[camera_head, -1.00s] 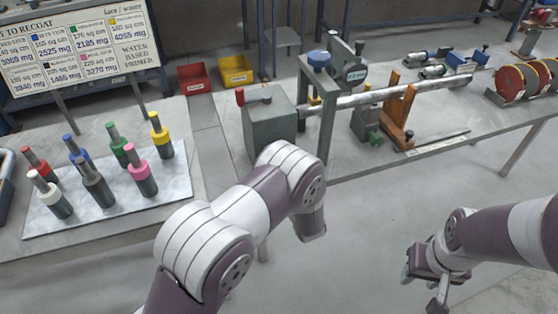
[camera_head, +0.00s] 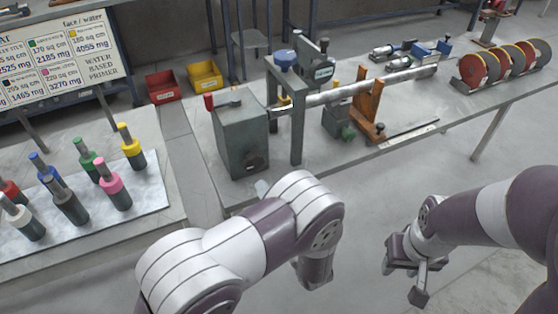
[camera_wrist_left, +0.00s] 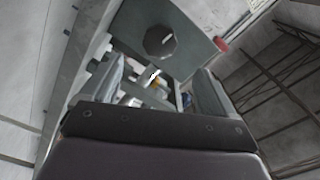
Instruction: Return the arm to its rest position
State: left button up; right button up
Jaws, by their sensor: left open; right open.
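My left arm (camera_head: 250,240) reaches up from the bottom left and bends over in front of the bench. Its gripper is mostly hidden behind the arm in the head view. In the left wrist view my left gripper (camera_wrist_left: 160,76) has its two fingers apart with nothing held between them. The grey box (camera_wrist_left: 188,30) with a dark knob (camera_wrist_left: 160,41) is ahead of it; the gap to the box is hard to judge. My right gripper (camera_head: 407,274) is open and empty, in front of the bench over the floor.
The grey box with a red-topped handle (camera_head: 240,138) stands at the bench's near left end, joined to a long metal tube (camera_head: 338,94). Colored bottles, including a yellow-topped one (camera_head: 131,147), stand on a white board at left. Red (camera_head: 163,87) and yellow (camera_head: 205,75) bins sit behind.

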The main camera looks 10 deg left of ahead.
pick_arm(q)
notch_tip(320, 180, down, 7)
jog(key=d+n+g+h, duration=0.1)
jog(key=d+g+h, duration=0.1)
jog(key=d+h, duration=0.15)
jog(key=s+d+n+g+h+p, duration=0.1)
jog(key=s+d+g+h+p, duration=0.25)
jog(key=s+g+h, duration=0.3)
jog(key=s+a+r+n+g+p, duration=0.1)
jog(key=s+a+r+g+p, duration=0.15)
jog(key=s+a+r, duration=0.45)
jog(key=s+a+r+n+g+p, duration=0.1)
jog(key=s+a+r+g, duration=0.3)
jog(key=r, duration=0.4)
jog(key=w+a+r+n+t+p, duration=0.1)
jog(key=a+r+p, duration=0.1)
jog(key=a+r, duration=0.2)
notch_tip(320, 180, up, 2)
jog(key=shift+w+a, duration=0.25)
jog(key=shift+a, duration=0.1)
jog(key=shift+s, duration=0.1)
